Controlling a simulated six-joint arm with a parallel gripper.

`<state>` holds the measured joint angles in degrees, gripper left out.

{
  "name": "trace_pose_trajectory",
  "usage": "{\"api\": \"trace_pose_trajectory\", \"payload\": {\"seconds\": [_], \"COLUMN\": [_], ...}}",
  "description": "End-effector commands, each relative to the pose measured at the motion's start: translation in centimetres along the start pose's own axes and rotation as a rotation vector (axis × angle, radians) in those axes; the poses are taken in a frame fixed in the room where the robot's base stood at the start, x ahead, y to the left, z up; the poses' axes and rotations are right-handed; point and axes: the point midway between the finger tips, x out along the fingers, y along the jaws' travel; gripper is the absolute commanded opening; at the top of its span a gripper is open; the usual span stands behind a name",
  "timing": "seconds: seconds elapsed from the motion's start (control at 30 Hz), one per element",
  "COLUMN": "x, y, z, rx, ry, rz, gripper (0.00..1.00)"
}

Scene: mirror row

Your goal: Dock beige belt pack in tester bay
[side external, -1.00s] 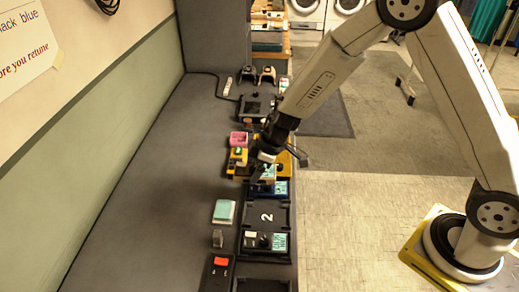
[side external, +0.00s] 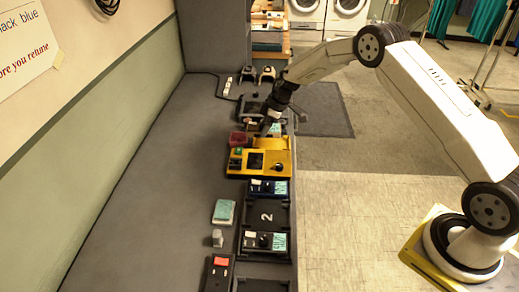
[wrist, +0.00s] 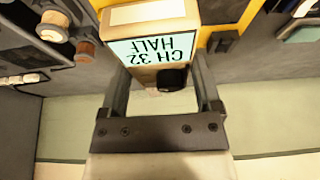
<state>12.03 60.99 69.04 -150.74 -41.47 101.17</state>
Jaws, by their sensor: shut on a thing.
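The beige belt pack (wrist: 150,72) has a pale teal label reading CH 32 HALF and a black knob. It sits between the fingers of my gripper (wrist: 163,78), which is shut on it. In the side view my gripper (side external: 269,127) is just beyond the yellow unit (side external: 240,168), which has a dark screen and a black knob and looks like the tester. Part of the yellow unit shows behind the pack in the wrist view (wrist: 236,36). The bay is not clearly visible, and I cannot tell whether the pack touches the unit.
The bench's left side is clear.

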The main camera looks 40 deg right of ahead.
Motion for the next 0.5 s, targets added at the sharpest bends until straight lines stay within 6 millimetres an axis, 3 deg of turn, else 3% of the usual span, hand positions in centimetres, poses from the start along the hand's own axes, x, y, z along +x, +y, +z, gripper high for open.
{"api": "trace_pose_trajectory", "payload": {"seconds": [0.2, 0.5], "x": [-0.3, -0.5], "y": [3.2, 4.1], "z": [2.0, 2.7], "rx": [0.013, 0.018], "ry": [0.001, 0.001], "rz": [0.007, 0.008], "gripper": [0.12, 0.12]}}
